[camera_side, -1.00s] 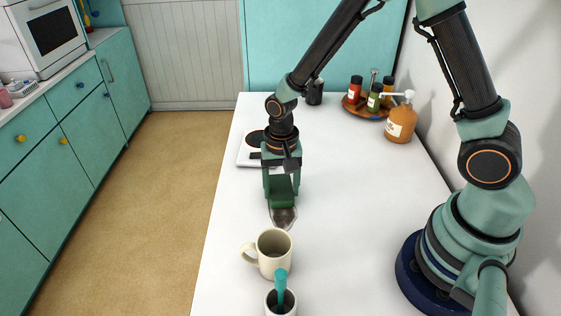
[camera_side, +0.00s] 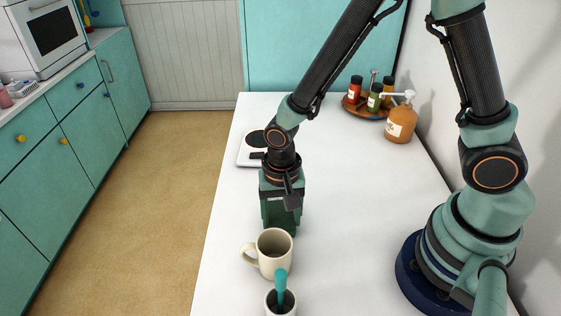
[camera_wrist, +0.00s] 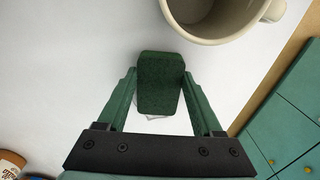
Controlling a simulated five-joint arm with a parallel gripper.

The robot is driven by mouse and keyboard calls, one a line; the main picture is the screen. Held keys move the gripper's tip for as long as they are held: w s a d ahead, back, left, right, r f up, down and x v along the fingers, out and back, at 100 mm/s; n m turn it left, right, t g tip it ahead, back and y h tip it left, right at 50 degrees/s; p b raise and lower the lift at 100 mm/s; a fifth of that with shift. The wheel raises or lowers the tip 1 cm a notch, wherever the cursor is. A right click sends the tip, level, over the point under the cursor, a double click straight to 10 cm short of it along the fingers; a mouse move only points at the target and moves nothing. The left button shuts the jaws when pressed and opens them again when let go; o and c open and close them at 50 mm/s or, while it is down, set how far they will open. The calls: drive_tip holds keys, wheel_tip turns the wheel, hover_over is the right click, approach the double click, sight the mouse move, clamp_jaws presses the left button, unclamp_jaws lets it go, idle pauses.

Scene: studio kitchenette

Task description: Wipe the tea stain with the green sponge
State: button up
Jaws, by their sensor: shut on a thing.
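My gripper (camera_side: 281,222) is shut on the green sponge (camera_wrist: 160,85), which sits between the two fingers in the wrist view. In the side view, the sponge is low over the white counter, just behind the cream mug (camera_side: 272,252). Whether it touches the counter is hard to tell. The mug also shows in the wrist view (camera_wrist: 222,20), close beyond the sponge with a small gap. The tea stain is not visible in either current view. The spot where it showed earlier is covered by my gripper and the sponge, so I cannot tell its state.
A second cup (camera_side: 281,304) with a teal utensil (camera_side: 281,283) in it stands in front of the mug. A white board with a black disc (camera_side: 252,145) lies behind my gripper. An orange pump bottle (camera_side: 400,123) and a tray of jars (camera_side: 350,107) stand back right. The middle right counter (camera_side: 350,200) is clear.

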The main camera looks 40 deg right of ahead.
sight(281, 201)
drive_tip(key=shift+s+a, duration=0.9)
drive_tip(key=shift+w+d, duration=0.65)
drive_tip(key=shift+w, duration=0.1)
drive_tip(key=shift+w+d+r, duration=0.1)
drive_tip(key=shift+w+d, duration=0.4)
drive_tip(key=shift+w, duration=0.05)
drive_tip(key=shift+w+d, duration=0.5)
drive_tip(key=shift+d, duration=0.05)
drive_tip(key=shift+w+d, duration=0.8)
drive_tip(key=shift+w, duration=0.05)
drive_tip(key=shift+w+d, duration=0.2)
drive_tip(key=shift+d, duration=0.1)
drive_tip(key=shift+w+d, duration=0.5)
drive_tip(key=shift+w, duration=0.05)
drive_tip(key=shift+w+d, duration=0.6)
drive_tip(key=shift+s+a, duration=4)
drive_tip(key=shift+a, duration=0.05)
drive_tip(key=shift+d+r, duration=0.1)
drive_tip(key=shift+r, duration=3.85)
